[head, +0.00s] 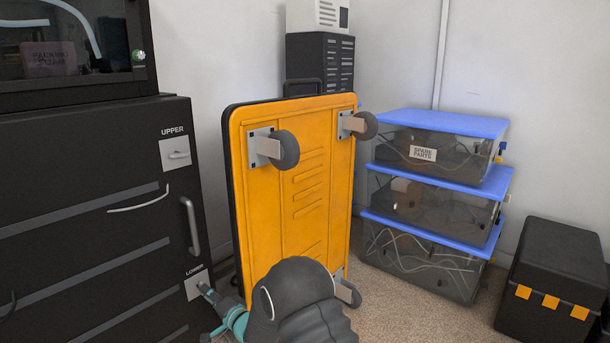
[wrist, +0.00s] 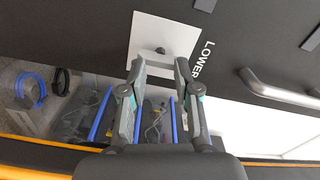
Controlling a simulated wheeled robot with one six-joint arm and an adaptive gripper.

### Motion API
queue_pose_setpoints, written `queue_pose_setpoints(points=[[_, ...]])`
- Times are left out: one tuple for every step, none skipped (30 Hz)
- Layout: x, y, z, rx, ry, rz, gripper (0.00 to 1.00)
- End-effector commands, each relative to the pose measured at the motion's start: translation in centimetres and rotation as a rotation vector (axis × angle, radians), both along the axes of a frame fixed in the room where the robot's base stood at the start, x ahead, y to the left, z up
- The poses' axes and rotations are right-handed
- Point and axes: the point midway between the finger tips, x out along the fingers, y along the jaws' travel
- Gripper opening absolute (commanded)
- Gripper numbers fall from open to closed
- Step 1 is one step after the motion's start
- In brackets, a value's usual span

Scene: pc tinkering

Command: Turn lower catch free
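The lower catch (wrist: 158,52) is a small grey lever on a white plate beside the word LOWER. Its plate also shows low on the black cabinet's front in the head view (head: 194,282). My gripper (wrist: 159,67) is at the catch, with one finger on each side of it. The fingers stand apart, with a clear gap between them. The frames do not show whether either fingertip touches the lever. In the head view my arm and gripper hide part of the area in front of the lower plate.
The upper catch (head: 179,154) sits higher on the cabinet (head: 90,225), with a curved grey handle (head: 190,225) between the two catches. An orange cart (head: 300,190) stands upright close to the right. Clear bins with blue lids (head: 440,122) and a black case (head: 555,270) stand farther right.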

Motion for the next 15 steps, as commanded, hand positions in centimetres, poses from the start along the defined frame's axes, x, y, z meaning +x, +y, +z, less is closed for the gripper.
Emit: queue_pose_setpoints(points=[[0.0,0.0,0.01,0.038,0.045,0.0,0.31],[0.0,0.0,0.01,0.058,0.068,0.0,0.31],[0.0,0.0,0.01,0.078,0.091,0.0,0.31],[0.0,0.0,0.0,0.085,0.1,0.0,0.31],[0.0,0.0,0.0,0.088,0.103,0.0,0.31],[0.0,0.0,0.0,0.088,0.103,0.0,0.31],[0.0,0.0,0.0,0.088,0.103,0.0,0.31],[0.0,0.0,0.0,0.088,0.103,0.0,0.31],[0.0,0.0,0.0,0.087,0.102,0.0,0.31],[0.0,0.0,0.0,0.087,0.102,0.0,0.31],[0.01,0.01,0.0,0.087,0.102,0.0,0.31],[0.03,0.03,0.0,0.086,0.101,0.0,0.31],[0.05,0.06,-0.01,0.086,0.101,0.0,0.31],[0.09,0.11,-0.02,0.086,0.101,0.0,0.31],[0.16,0.19,-0.02,0.086,0.1,0.0,0.31]])
